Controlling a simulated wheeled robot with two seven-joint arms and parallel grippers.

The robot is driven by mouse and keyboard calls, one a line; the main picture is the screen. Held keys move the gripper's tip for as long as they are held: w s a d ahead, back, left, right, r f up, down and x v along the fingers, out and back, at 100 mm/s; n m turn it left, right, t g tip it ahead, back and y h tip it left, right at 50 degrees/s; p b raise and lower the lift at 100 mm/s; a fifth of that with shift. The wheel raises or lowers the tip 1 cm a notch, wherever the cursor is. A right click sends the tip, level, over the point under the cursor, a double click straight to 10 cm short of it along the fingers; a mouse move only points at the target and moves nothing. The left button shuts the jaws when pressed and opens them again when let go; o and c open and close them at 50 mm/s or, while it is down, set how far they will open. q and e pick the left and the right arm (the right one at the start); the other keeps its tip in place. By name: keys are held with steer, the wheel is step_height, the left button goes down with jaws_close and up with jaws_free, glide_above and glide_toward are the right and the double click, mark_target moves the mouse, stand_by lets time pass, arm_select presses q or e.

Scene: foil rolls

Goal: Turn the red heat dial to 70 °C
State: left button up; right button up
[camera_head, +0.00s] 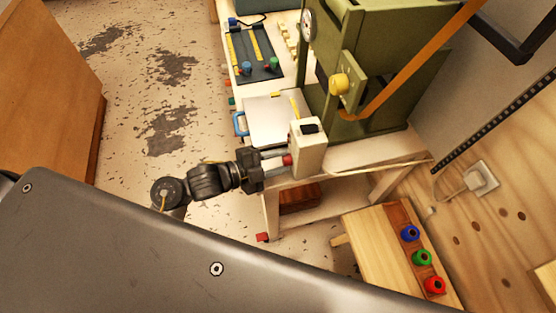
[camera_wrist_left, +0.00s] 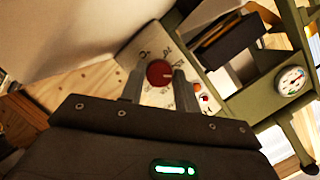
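The red heat dial (camera_head: 288,160) sits on the front face of a cream control box (camera_head: 310,147). In the left wrist view the dial (camera_wrist_left: 159,73) is round, on a pale panel (camera_wrist_left: 146,48) with dark marks too small to read; its setting cannot be told. My left gripper (camera_head: 283,158) reaches the box from the left. Its fingers are apart, one on each side of the dial in the left wrist view (camera_wrist_left: 159,84). No clear grip shows, and whether the tips touch the dial is unclear. My right gripper is out of view.
A green press (camera_head: 365,60) with a yellow knob (camera_head: 339,84) stands behind the box on the pale bench. A metal plate with a blue handle (camera_head: 240,123) lies left of it. A wooden stool (camera_head: 372,238) with coloured rolls stands at lower right. A cable runs to a wall socket (camera_head: 482,179).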

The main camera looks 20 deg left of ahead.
arm_select(q)
steer(key=c, duration=0.5)
steer(key=shift+r+n+p, duration=0.15)
steer(key=shift+n+p, duration=0.15)
steer(key=shift+p, duration=0.35)
steer(key=n+g+p, duration=0.1)
steer(key=n+p, duration=0.1)
steer(key=p, duration=0.2)
steer(key=n+g+h+p, duration=0.1)
steer(key=n+g+p, duration=0.1)
steer(key=p, duration=0.3)
steer(key=shift+w+a+r+n, duration=0.1)
steer(key=shift+w+a+n, duration=0.05)
steer(key=shift+n, duration=0.55)
steer(key=n+g+h+p, duration=0.1)
steer(key=n+p, duration=0.1)
steer(key=shift+w+p, duration=0.1)
steer(key=shift+p, duration=0.2)
steer(key=shift+f+n+g+h+p, duration=0.25)
steer(key=shift+n+g+h+p, duration=0.3)
steer(key=shift+n, duration=0.85)
steer(key=o, duration=1)
steer(key=shift+a, duration=0.15)
